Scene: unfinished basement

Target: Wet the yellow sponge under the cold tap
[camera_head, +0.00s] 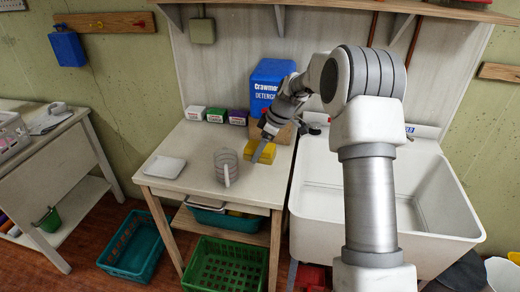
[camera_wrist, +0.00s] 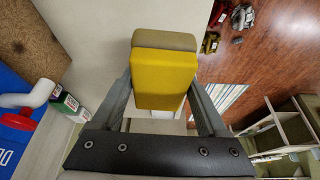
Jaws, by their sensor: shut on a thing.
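The yellow sponge (camera_wrist: 165,79) is held between the fingers of my gripper (camera_wrist: 163,100) in the wrist view, with a duller layer along its top edge. In the head view the sponge (camera_head: 262,152) shows beside my gripper (camera_head: 268,141), at the right part of the wooden table, near its edge toward the sink. I cannot tell whether it touches the tabletop. The white sink (camera_head: 436,195) stands to the right of the table, its basin partly hidden by my arm. A blue mark (camera_head: 410,129) shows behind the sink; the tap itself is mostly hidden.
A blue detergent box (camera_head: 268,84) stands at the table's back, left of my arm. Several small cartons (camera_head: 215,115) stand in a row beside it. A clear jug (camera_head: 226,167) and a white dish (camera_head: 165,167) are on the table. Green crates (camera_head: 225,265) are below.

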